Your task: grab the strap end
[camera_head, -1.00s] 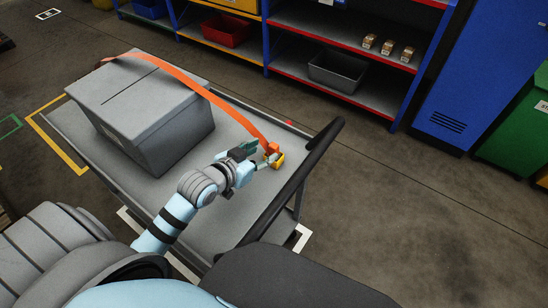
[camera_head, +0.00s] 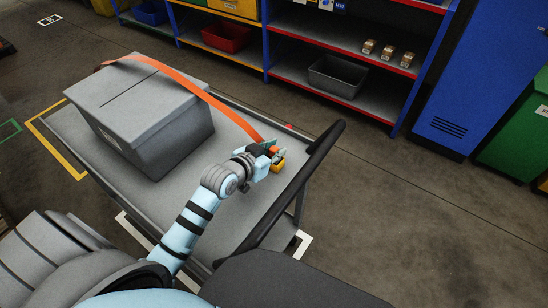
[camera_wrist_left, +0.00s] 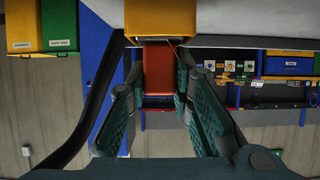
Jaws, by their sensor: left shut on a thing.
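An orange strap (camera_head: 190,86) runs over the lid of a grey box (camera_head: 165,135) and slopes down to the cart deck (camera_head: 228,150). Its orange end (camera_head: 273,149) is by a yellow fitting (camera_head: 279,164) near the cart's handle. My left gripper (camera_head: 270,153) is at this end, with its green fingers around it. In the left wrist view, the fingers (camera_wrist_left: 160,80) are on both sides of the orange strap end (camera_wrist_left: 158,68) and shut on it, with the yellow fitting (camera_wrist_left: 132,15) just above in the picture. My right gripper is out of view.
The cart's black handle (camera_head: 300,185) stands just right of my left gripper. Behind are shelves with a red bin (camera_head: 226,37), a grey bin (camera_head: 336,76) and small boxes (camera_head: 388,52). A blue cabinet (camera_head: 470,85) stands at the right. Floor right of the cart is clear.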

